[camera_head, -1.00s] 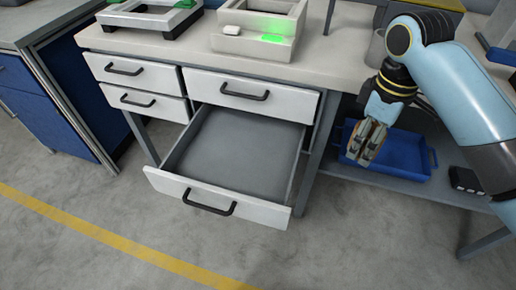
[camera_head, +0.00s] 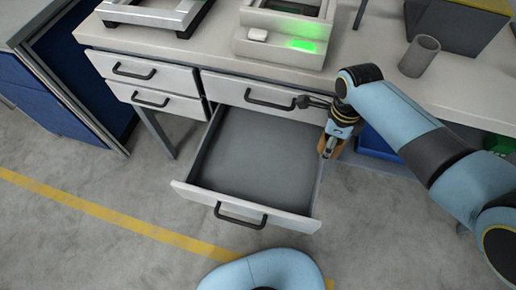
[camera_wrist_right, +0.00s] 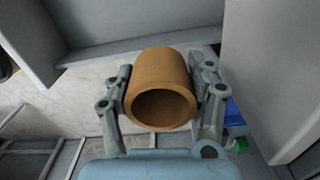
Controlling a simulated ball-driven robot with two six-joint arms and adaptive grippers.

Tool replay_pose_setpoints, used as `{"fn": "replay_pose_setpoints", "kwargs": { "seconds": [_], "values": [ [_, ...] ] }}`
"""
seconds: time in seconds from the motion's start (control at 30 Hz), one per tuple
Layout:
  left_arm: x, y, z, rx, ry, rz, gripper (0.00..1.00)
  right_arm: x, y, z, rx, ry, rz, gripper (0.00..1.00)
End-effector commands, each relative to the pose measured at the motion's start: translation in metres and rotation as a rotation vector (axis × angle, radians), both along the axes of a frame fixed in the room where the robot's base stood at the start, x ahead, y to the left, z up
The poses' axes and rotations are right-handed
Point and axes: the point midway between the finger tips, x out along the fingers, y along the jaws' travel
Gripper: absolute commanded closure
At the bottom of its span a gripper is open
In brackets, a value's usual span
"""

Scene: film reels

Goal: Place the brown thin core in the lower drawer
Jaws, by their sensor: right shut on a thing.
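The brown core (camera_wrist_right: 158,78), a short hollow tube, sits between the fingers of my right gripper (camera_wrist_right: 160,88) in the wrist view, its open end facing the camera. In the head view my right gripper (camera_head: 330,147) is at the right edge of the open lower drawer, and only a little of the core (camera_head: 340,150) shows there. The lower drawer (camera_head: 255,160) is pulled out, with a grey, empty floor and a white front with a black handle. My left gripper is not in view.
A closed wide drawer (camera_head: 225,89) sits above the open one, with two small closed drawers (camera_head: 135,70) at left. A grey cup (camera_head: 419,57) and a device with a green light (camera_head: 300,45) stand on the worktop. A blue bin (camera_head: 375,142) is partly hidden behind my right arm.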

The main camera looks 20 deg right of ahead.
Motion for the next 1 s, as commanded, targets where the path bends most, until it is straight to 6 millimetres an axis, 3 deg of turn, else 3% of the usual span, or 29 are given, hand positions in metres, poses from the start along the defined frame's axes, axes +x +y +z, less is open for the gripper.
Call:
{"fn": "replay_pose_setpoints", "kwargs": {
  "seconds": [0.17,0.4,0.6,0.87,1.0],
  "values": [
    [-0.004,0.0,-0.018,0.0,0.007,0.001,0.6,0.004,0.017,-0.017,0.004,-0.002,-0.069,0.73],
    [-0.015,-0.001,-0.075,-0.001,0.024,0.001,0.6,0.02,0.067,-0.054,0.005,0.0,-0.067,0.73],
    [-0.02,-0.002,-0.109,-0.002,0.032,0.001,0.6,0.032,0.1,-0.072,0.003,0.001,-0.068,0.73],
    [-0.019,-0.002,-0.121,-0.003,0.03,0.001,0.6,0.037,0.112,-0.077,0.0,0.0,-0.067,0.73],
    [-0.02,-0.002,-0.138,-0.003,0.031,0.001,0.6,0.036,0.112,-0.093,0.001,0.001,-0.067,0.73]
  ]
}}
